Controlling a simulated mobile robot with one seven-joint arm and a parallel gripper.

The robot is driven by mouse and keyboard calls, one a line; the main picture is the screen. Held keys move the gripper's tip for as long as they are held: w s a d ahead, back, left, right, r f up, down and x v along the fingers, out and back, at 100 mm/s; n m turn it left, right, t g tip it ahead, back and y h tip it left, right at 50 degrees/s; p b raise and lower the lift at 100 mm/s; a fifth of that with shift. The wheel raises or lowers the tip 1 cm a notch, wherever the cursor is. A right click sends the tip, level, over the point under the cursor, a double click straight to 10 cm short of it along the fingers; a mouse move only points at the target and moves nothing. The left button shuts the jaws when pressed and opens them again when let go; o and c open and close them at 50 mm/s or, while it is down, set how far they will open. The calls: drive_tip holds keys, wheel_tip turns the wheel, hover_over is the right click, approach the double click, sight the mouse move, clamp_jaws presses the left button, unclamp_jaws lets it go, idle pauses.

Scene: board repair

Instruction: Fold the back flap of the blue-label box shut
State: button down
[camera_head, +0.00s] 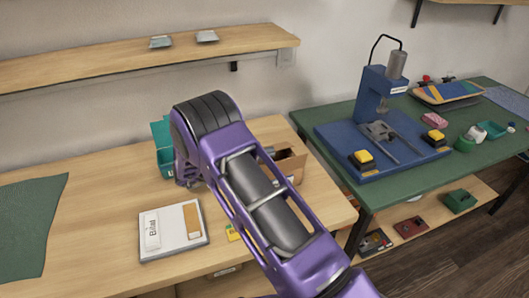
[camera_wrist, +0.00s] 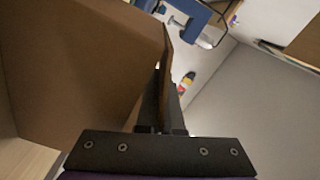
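A brown cardboard box (camera_head: 291,166) stands on the wooden bench in the head view, partly hidden behind my purple arm. Its label colour cannot be made out. In the wrist view brown cardboard (camera_wrist: 75,65) fills the left side, very close to the camera. A narrow brown flap (camera_wrist: 167,50) stands up at its right edge, seen nearly edge-on. My gripper (camera_wrist: 165,85) has its dark fingers close together at this flap. Whether they touch or pinch it is not clear. In the head view my arm hides the gripper.
A teal bin (camera_head: 162,150) stands behind my arm. A white labelled case (camera_head: 174,231) and a green mat (camera_head: 30,225) lie to the left. A blue press (camera_head: 372,95) stands on the green table (camera_head: 440,177) at right. Bench space left of the case is clear.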

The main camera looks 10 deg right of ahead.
drive_tip(key=c, duration=1.1)
unclamp_jaws()
drive_tip(key=shift+o, duration=0.2)
